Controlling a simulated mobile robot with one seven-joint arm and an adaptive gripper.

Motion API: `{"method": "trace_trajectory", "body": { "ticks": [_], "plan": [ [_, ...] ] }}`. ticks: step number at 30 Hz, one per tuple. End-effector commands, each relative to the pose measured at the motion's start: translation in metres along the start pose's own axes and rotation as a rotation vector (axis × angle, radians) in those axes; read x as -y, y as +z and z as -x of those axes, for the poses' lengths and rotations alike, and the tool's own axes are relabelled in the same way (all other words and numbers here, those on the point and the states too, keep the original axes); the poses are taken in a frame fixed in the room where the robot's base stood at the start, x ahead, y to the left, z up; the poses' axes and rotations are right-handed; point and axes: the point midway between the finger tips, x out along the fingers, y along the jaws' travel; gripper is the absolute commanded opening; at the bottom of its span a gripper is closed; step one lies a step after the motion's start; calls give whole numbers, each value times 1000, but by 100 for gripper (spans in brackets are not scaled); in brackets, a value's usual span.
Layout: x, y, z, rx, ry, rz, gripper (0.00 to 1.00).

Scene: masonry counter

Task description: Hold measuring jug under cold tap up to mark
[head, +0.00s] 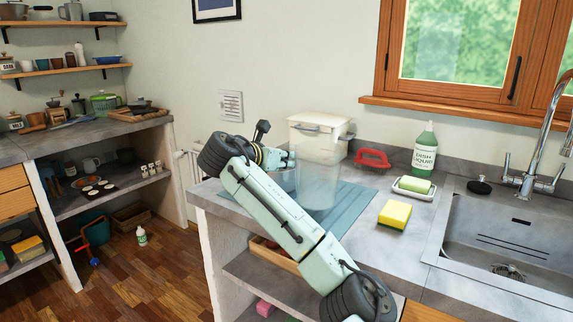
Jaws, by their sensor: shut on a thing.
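A clear, see-through measuring jug (318,185) is upright over the blue-grey mat (352,203) on the counter, left of the sink. It looks empty; I see no marks on it. My gripper (284,158) is at the jug's upper left side and is shut on it. The fingertips are small and partly hidden, and I cannot tell whether the jug's base touches the mat. The chrome tap (545,125) stands behind the sink (495,238) at the far right, well apart from the jug. Its spout end is not clearly visible.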

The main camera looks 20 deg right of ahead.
Motion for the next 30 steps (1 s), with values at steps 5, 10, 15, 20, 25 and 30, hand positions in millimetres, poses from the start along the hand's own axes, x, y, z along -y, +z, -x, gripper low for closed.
{"method": "trace_trajectory", "body": {
  "ticks": [5, 10, 15, 20, 25, 30],
  "plan": [
    [-8, 6, -18, 0, 0, -1, 0],
    [-9, -4, -24, -1, 0, 1, 0],
    [-9, -24, -32, -1, 1, 0, 0],
    [-10, -27, -32, 1, 1, -2, 0],
    [-10, -30, -33, 1, 1, -1, 0],
    [-10, -30, -33, 0, 1, -2, 16]
  ]
}}
